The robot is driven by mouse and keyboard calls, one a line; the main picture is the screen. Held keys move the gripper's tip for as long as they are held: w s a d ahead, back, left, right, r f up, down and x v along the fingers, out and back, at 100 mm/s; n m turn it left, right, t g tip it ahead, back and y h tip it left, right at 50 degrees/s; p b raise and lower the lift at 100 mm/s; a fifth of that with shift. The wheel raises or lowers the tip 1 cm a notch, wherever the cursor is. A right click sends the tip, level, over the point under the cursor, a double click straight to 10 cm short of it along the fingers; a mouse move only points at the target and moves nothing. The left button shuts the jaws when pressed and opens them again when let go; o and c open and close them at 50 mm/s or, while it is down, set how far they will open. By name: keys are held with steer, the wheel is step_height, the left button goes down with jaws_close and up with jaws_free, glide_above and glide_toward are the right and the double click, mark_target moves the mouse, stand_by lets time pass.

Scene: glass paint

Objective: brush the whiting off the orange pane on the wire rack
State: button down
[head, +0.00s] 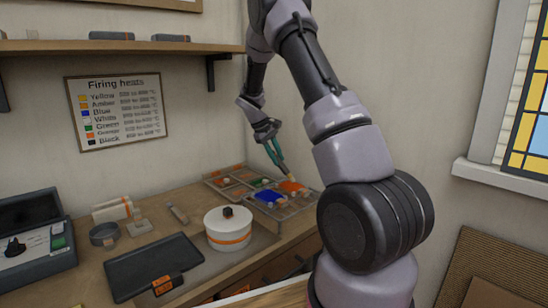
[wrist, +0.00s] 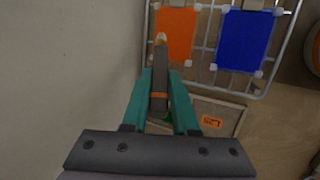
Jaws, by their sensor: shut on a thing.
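My gripper (head: 276,155) has teal fingers and is shut on a slim brush with a grey handle, orange band and pale tip. In the wrist view the brush (wrist: 159,80) lies between the fingers (wrist: 162,105). The orange pane (head: 291,187) lies on the wire rack (head: 284,212), right of and behind a blue pane (head: 268,196). In the wrist view the brush tip overlaps the left edge of the orange pane (wrist: 181,38); whether it touches is unclear. No whiting is clearly distinguishable on the pane. Small pale pieces sit at the panes' corners.
A compartmented tray (head: 222,189) stands beside the rack, close to the wall. A white lidded pot (head: 228,232) with an orange band, a dark flat tray (head: 150,268) and a grey ring (head: 104,235) stand left on the bench. A shelf (head: 120,46) overhangs the left.

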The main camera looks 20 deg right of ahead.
steer(key=shift+s+d+f, duration=0.1)
steer(key=shift+s+d, duration=0.15)
steer(key=shift+s, duration=0.4)
steer(key=shift+s+d, duration=0.25)
steer(key=shift+s, duration=0.45)
steer(key=shift+s+d+f, duration=0.1)
steer(key=shift+s+d, duration=0.15)
steer(key=shift+s, duration=0.4)
steer(key=shift+r, duration=0.1)
steer(key=shift+r, duration=2.5)
step_height(320, 180, up, 11)
